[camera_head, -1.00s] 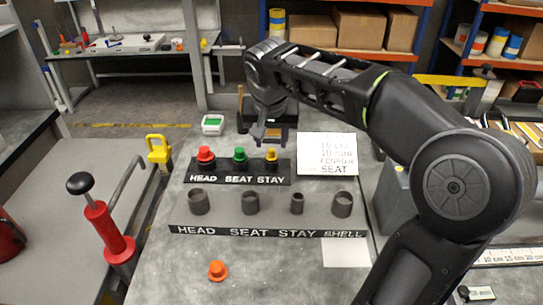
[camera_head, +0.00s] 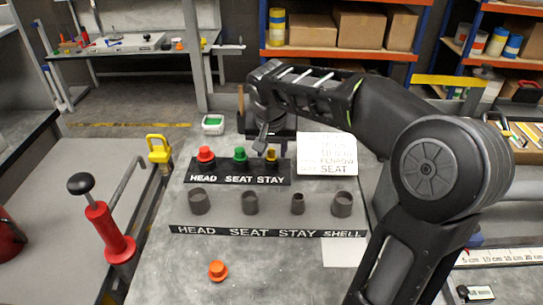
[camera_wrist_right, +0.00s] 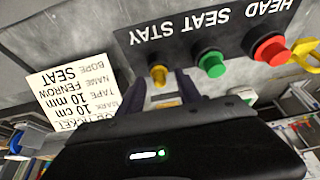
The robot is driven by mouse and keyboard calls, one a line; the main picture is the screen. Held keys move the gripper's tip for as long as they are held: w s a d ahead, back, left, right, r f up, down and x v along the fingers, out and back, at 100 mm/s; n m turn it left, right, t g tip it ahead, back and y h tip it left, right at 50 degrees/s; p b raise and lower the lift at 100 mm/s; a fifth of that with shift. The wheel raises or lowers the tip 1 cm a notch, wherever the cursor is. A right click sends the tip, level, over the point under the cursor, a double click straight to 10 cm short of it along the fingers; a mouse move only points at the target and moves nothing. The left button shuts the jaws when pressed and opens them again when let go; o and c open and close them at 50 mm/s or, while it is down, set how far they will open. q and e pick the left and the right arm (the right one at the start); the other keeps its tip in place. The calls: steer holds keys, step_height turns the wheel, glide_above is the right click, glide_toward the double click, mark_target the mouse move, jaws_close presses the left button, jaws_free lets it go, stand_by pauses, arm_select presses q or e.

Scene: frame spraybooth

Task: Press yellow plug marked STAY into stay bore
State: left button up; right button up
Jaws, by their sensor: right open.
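The yellow plug (camera_head: 271,156) stands at the right end of the plug rack (camera_head: 238,180), above the STAY label. The gripper partly hides it in the head view; in the right wrist view the yellow plug (camera_wrist_right: 158,74) shows just beyond and between my fingertips. My right gripper (camera_wrist_right: 165,88) is open and empty, its fingers pointing at the plug from behind. The stay bore (camera_head: 297,203) is an empty-looking dark tube on the labelled block (camera_head: 268,231), the narrowest one in the row. My left gripper is not in view.
A red plug (camera_head: 206,154) and a green plug (camera_head: 239,155) stand beside the yellow one. Head, seat and shell bores flank the stay bore. An orange plug (camera_head: 217,270) lies on the front of the table. A printed card (camera_head: 328,154) stands right of the rack.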

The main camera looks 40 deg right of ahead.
mark_target(272, 152)
steer(key=shift+c, duration=0.4)
jaws_close()
steer(key=shift+r, duration=0.1)
step_height(272, 152, up, 10)
steer(key=shift+p, duration=0.35)
stand_by(0.8)
